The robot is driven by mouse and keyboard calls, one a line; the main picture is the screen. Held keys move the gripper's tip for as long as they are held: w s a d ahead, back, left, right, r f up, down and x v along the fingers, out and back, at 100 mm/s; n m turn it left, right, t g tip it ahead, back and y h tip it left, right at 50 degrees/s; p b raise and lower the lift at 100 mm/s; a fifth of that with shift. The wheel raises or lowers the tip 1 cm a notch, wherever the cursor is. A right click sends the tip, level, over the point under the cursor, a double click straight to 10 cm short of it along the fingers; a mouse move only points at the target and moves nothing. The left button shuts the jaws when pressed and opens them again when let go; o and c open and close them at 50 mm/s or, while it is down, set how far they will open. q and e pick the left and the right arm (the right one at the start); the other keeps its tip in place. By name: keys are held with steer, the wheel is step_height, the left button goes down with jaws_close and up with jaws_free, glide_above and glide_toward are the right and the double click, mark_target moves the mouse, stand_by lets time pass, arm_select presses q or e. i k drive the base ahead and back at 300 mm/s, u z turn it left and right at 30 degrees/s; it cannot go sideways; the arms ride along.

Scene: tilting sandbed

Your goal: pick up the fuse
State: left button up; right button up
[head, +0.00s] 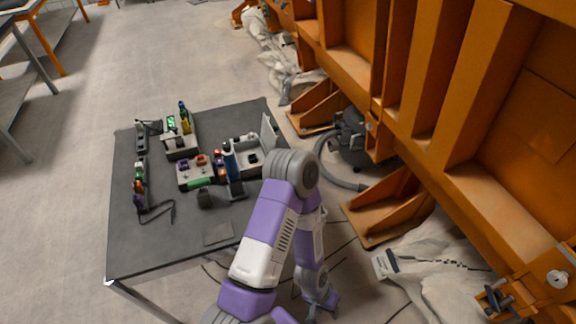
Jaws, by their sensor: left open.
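The fuse is too small to pick out for certain among the small parts on the dark table (160,245). My left arm rises from the bottom, bends at the elbow over the table's right edge and hangs down again. My left gripper (322,302) is at the bottom centre, low beside the table and away from the parts on it. It is open, and I see nothing between its fingers. My arm hides part of the table's right side. My right gripper is not in view.
On the table are a meter with a green display (171,123), a grey block with coloured connectors (196,172), a blue bottle-like item (230,162), an open case (268,130) and a cable (158,209). The table's front left is clear. An orange steel frame (470,130) stands at right.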

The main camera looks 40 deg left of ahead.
mark_target(222, 173)
steer(key=z, duration=1.35)
steer(key=k, duration=1.3)
steer(key=u, duration=1.65)
